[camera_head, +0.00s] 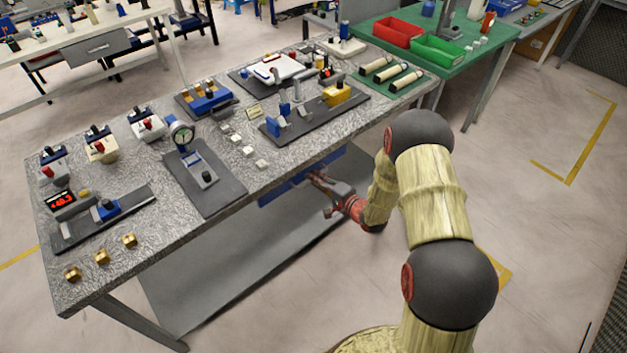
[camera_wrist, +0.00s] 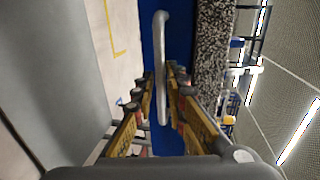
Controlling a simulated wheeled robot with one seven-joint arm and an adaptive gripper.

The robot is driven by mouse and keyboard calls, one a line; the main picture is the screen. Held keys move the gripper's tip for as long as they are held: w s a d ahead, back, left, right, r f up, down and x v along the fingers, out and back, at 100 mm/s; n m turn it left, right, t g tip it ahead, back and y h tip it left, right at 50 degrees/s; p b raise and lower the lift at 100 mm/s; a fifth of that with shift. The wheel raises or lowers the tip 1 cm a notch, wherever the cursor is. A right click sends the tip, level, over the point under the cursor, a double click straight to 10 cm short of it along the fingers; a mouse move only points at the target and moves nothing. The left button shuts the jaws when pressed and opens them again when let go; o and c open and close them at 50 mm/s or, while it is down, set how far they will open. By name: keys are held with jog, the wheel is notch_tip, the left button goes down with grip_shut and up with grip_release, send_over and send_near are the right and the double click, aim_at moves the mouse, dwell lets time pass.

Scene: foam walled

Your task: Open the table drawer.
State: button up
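The table drawer (camera_head: 283,190) has a blue front and sits under the edge of the speckled grey table. In the wrist view the blue drawer front (camera_wrist: 182,32) stands upright in the picture, with a pale grey bar handle (camera_wrist: 160,30) along it. My gripper (camera_head: 325,190) is at the drawer's right part in the head view, below the tabletop. In the wrist view my gripper (camera_wrist: 163,76) has one finger on each side of the handle, with some blue showing between fingers and bar. The drawer looks closed. The handle is hidden in the head view.
The speckled tabletop (camera_head: 130,225) above carries several fixtures and small parts. A grey lower shelf (camera_head: 215,275) lies beneath. A green table (camera_head: 470,55) with red and green bins stands at the back right. The floor to the right of my arm is clear.

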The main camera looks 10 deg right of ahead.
jog(key=shift+w+a, duration=0.15)
jog(key=shift+w, duration=0.15)
jog(key=shift+c, duration=0.5)
grip_shut()
jog(key=shift+s, duration=0.1)
jog(key=f+v, duration=0.2)
jog(key=v, duration=0.9)
jog(key=f+v, duration=0.2)
jog(key=v, duration=0.9)
jog(key=shift+s+d+f+b, duration=0.35)
jog(key=shift+s+d+b, duration=0.1)
jog(key=shift+s, duration=0.25)
jog(key=shift+o, duration=0.5)
grip_release()
